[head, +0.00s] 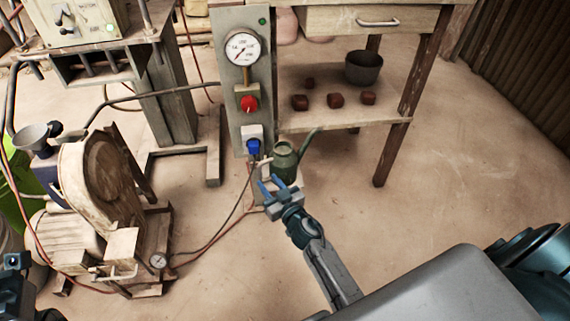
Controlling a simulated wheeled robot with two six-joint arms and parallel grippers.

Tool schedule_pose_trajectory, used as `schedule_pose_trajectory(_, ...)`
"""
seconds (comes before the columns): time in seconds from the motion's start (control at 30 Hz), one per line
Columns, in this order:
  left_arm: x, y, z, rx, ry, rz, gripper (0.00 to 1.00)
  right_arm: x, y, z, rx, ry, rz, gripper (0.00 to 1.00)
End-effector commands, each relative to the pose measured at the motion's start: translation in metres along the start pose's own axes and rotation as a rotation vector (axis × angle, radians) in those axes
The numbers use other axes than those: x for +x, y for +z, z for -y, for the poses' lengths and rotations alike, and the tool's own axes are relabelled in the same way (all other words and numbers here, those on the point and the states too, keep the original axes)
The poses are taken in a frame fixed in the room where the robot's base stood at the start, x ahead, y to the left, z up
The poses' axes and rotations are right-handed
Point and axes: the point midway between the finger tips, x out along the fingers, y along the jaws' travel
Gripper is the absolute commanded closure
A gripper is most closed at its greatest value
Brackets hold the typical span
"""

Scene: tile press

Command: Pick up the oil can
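The oil can (285,163) is a green can with a thin spout that slants up to the right. It stands upright on a small light stand at the foot of the gauge panel, left of the wooden table. My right gripper (270,185) is just in front of the can, slightly left and below it in the head view. Its blue fingers are apart, with nothing seen between them. Whether they touch the can is not clear. Part of my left arm's end (15,268) shows at the lower left edge; its fingers cannot be made out.
The gauge panel (233,104) with a red knob (249,104) and a blue plug (253,147) rises behind the can. The wooden table (345,122) holds a dark bowl (363,67) and several brown blocks. A machine (95,190) stands at left. Floor at right is clear.

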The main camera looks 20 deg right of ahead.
Motion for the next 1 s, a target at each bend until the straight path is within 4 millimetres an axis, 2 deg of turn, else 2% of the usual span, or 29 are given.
schedule_pose_trajectory(0.17, -0.004, 0.001, 0.000, 0.002, -0.002, 0.000, 0.60, 0.017, 0.001, 0.002, 0.000, 0.000, -0.001, 0.66)
schedule_pose_trajectory(0.4, -0.008, 0.002, -0.001, 0.008, -0.011, -0.006, 0.60, 0.050, 0.001, 0.005, 0.000, 0.000, 0.000, 0.66)
schedule_pose_trajectory(0.7, -0.007, 0.002, -0.001, 0.010, -0.013, -0.008, 0.60, 0.055, 0.000, 0.005, 0.001, 0.000, 0.001, 0.66)
schedule_pose_trajectory(0.9, -0.007, 0.001, -0.001, 0.010, -0.013, -0.008, 0.60, 0.055, 0.000, 0.005, 0.000, 0.000, 0.001, 1.00)
schedule_pose_trajectory(1.0, -0.007, 0.001, -0.001, 0.010, -0.012, -0.008, 0.60, 0.055, 0.000, 0.005, 0.000, 0.000, 0.001, 1.00)
